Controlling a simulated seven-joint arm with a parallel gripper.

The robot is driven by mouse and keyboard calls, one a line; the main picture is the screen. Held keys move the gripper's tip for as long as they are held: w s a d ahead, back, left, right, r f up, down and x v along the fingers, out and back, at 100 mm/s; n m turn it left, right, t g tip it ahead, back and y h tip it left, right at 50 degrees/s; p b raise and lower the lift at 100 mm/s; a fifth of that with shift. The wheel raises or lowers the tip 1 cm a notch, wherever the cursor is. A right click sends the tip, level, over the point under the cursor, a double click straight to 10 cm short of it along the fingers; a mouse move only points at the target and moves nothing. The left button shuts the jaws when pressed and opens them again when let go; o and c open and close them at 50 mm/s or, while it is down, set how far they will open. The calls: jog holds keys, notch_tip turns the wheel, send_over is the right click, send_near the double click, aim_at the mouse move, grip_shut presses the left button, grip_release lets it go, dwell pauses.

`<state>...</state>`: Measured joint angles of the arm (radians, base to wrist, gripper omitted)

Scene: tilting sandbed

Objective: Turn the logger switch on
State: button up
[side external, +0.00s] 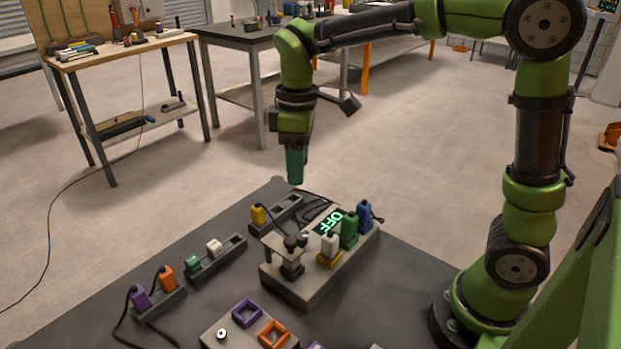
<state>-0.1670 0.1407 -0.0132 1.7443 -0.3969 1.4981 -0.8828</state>
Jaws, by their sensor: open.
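The logger (318,287) is a pale box on the dark table. Its display (331,222) glows green and reads OFF, shown tilted. A dark knob-like part (293,242), which looks like the switch, stands at the left end of the box; its exact position is hard to tell. White (329,245), green (349,229) and blue (364,216) plugs stand upright along the box's right side. My gripper (295,178) has teal fingers, points down and hangs empty above and behind the logger. It is open and touches nothing.
Dark strips left of the logger hold a yellow plug (258,215), white and green plugs (213,247), and orange and purple plugs (166,277) with cables. A pale board (222,335) with purple and orange square frames lies in front. Workbenches stand behind, away from the table.

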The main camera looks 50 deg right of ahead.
aim_at(301, 235)
jog(key=shift+n, duration=0.5)
jog(key=f, duration=1.1)
jog(key=s+f, duration=0.1)
jog(key=f, duration=0.4)
jog(key=shift+a+f, duration=0.2)
jog(key=shift+c, duration=0.2)
grip_shut()
